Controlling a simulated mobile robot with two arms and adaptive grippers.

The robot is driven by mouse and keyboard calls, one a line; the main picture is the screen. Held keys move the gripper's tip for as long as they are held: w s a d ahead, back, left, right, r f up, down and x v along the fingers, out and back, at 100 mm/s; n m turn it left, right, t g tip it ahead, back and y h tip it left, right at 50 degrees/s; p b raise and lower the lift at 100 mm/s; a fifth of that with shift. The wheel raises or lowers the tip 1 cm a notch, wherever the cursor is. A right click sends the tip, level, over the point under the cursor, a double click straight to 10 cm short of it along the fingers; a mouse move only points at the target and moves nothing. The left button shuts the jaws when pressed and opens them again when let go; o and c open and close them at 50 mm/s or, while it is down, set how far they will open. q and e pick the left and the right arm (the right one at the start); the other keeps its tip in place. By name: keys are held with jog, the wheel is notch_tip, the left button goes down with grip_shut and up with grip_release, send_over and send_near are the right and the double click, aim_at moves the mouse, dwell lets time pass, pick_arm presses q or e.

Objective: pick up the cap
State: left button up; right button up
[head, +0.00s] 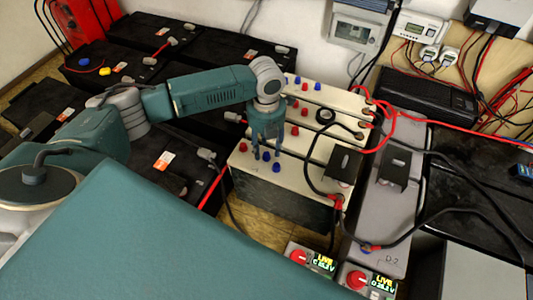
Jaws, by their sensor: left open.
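My left gripper (266,150) points down, open, over the front part of a cream-topped battery (300,183). Small blue caps (276,167) sit on the battery top right at its fingertips. I cannot tell whether the fingers touch one. A red cap (243,147) lies just left of the gripper. More red caps (294,130) and blue caps (297,80) sit farther back on the cream tops. A round black piece (325,115) is right of the gripper. Which cap is meant is not clear. My right gripper is not in view.
Black cables and red cables (385,125) cross the batteries to the right. A black box (343,164) stands close right of the gripper. Two lit meters (312,260) are in front. Black batteries (150,65) fill the left, with a yellow cap (104,71) on one.

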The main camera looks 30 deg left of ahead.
aim_at(267, 156)
pick_arm(q)
jog(key=shift+f, duration=1.4)
jog(key=c, duration=0.8)
jog(key=shift+r, duration=0.1)
